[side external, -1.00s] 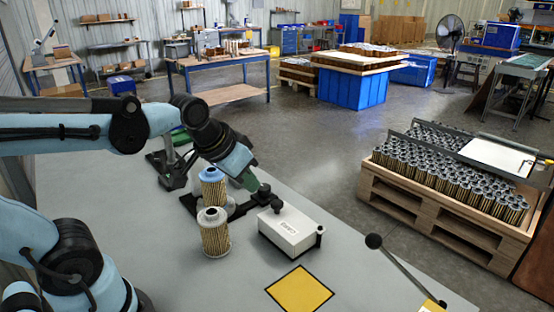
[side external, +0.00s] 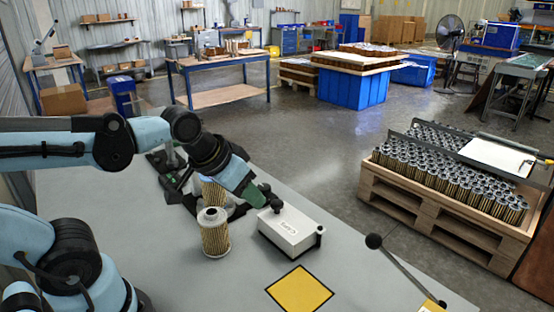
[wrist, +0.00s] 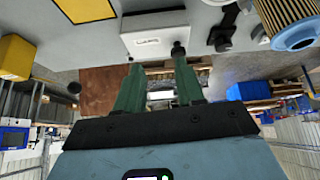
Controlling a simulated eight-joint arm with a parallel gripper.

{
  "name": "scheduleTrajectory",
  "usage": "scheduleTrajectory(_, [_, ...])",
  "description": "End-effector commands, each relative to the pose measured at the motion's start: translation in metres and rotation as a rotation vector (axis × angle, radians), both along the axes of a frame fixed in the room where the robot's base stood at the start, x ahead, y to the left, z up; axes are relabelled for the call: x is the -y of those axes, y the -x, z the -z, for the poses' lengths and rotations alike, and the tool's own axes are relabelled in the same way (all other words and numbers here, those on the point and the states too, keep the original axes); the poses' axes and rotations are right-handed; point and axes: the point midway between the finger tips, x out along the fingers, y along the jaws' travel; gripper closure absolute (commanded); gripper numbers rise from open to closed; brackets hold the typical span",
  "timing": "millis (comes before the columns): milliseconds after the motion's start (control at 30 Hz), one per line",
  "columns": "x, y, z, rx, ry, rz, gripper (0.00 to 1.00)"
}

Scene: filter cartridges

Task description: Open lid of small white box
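The small white box (side external: 291,233) stands on the grey table with its lid down, and a printed label on its side. It also shows upside down at the top of the wrist view (wrist: 155,40). My gripper (side external: 262,196) is low, just left of the far knob. In the wrist view my gripper (wrist: 159,64) has two green fingers apart with nothing held between them. The right fingertip overlaps a black knob (wrist: 178,48); I cannot tell whether they touch.
A yellow square (side external: 300,289) marks the table in front. A black-knobbed lever (side external: 374,241) rises to the right. A pallet of cartridges (side external: 415,205) stands beyond.

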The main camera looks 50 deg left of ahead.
Motion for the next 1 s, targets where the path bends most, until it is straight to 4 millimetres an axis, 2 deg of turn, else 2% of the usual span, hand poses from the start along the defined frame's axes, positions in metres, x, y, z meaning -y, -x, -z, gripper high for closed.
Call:
scheduleTrajectory(33, [-0.002,-0.007,-0.007,-0.03,0.017,-0.034,0.54])
scheduleTrajectory(100, [-0.004,-0.017,-0.016,-0.085,0.049,-0.096,0.43])
scheduleTrajectory(133, [-0.006,-0.022,-0.019,-0.11,0.062,-0.125,0.41])
scheduleTrajectory(400, [-0.018,-0.064,-0.04,-0.329,0.156,-0.398,0.41])
scheduleTrajectory(600, [-0.028,-0.091,-0.044,-0.462,0.193,-0.583,0.41])
scheduleTrajectory(800, [-0.032,-0.103,-0.042,-0.528,0.203,-0.68,0.41])
scheduleTrajectory(1000, [-0.033,-0.104,-0.033,-0.539,0.205,-0.695,0.41])
